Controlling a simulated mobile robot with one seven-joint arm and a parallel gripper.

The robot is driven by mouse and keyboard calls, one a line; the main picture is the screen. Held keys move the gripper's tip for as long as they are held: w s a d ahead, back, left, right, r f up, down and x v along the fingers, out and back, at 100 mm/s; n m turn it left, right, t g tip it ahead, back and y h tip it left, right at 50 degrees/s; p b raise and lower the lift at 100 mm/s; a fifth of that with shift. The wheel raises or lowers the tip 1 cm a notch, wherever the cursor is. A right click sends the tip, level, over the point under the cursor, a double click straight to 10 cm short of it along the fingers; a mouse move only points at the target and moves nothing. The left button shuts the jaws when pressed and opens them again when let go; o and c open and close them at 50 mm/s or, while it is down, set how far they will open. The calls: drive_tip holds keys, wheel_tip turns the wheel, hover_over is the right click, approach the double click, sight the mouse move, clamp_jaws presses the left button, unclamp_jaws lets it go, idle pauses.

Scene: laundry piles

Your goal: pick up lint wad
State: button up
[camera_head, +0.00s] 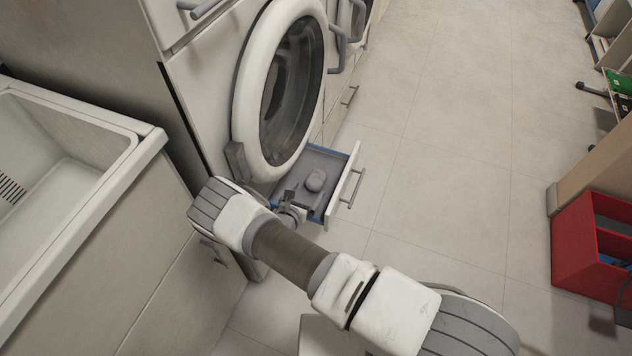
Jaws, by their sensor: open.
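A small grey rounded lump, which looks like the lint wad (315,180), lies in an open drawer (345,187) below the round door of a white front-loading machine. My gripper (289,196) is at the left part of the drawer, just left of and nearer than the lump. It looks apart from the lump, with nothing seen between its fingers. My forearm and wrist hide part of the drawer's near side. The fingers are small and dark here, so their exact height over the drawer floor cannot be told.
The machine's round door (247,90) stands above the drawer. A white sink basin (100,180) and cabinet are at left. A red crate (575,240) stands at right. The tiled floor (450,160) between is clear. Shelving is at the upper right.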

sight(312, 186)
drive_tip(key=b+x, duration=0.2)
drive_tip(key=x, duration=0.3)
drive_tip(key=shift+w+d+f+b, duration=0.1)
drive_tip(key=shift+b, duration=0.2)
drive_tip(key=c, duration=1.2)
